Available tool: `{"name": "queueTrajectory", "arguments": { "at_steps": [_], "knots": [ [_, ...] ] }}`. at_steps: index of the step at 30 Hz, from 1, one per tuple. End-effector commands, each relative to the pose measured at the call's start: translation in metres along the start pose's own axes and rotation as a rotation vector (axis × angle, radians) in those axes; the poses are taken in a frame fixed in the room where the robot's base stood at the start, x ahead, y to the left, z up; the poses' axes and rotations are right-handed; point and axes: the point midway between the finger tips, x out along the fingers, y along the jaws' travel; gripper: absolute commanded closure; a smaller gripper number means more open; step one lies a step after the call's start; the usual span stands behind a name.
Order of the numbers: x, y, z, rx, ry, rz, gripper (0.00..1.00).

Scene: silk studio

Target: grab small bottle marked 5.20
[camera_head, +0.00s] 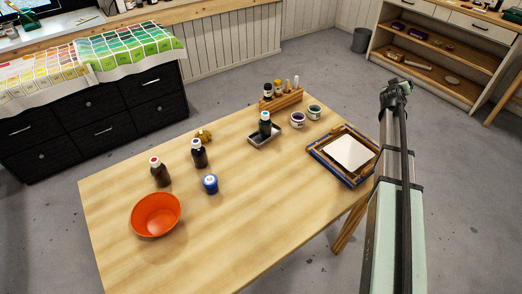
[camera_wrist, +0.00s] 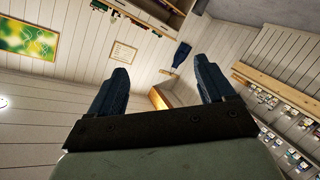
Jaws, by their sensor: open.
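Several small bottles stand on the wooden table (camera_head: 235,240), and no 5.20 marking is readable on any of them. A brown bottle with a red-and-white cap (camera_head: 160,173) and a dark bottle with a white label (camera_head: 199,155) stand at the left. More small bottles (camera_head: 278,88) stand in a wooden rack (camera_head: 281,102) at the back. My gripper is open and empty in the wrist view (camera_wrist: 158,90), facing the walls. In the head view my arm is raised at the right, away from the bottles.
An orange bowl (camera_head: 156,214), a blue-lidded jar (camera_head: 210,184) and a small brass-coloured object (camera_head: 204,135) are on the left half. Two paint jars (camera_head: 298,119) and a blue-edged frame with a white sheet (camera_head: 347,153) are at the right. The front middle is clear.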

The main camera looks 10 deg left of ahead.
Motion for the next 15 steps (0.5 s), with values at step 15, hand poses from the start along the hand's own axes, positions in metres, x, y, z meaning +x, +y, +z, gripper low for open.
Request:
{"name": "queueTrajectory", "arguments": {
  "at_steps": [15],
  "knots": [
    [-0.039,-0.061,-0.095,0.341,0.076,-0.167,0.18]
  ]
}}
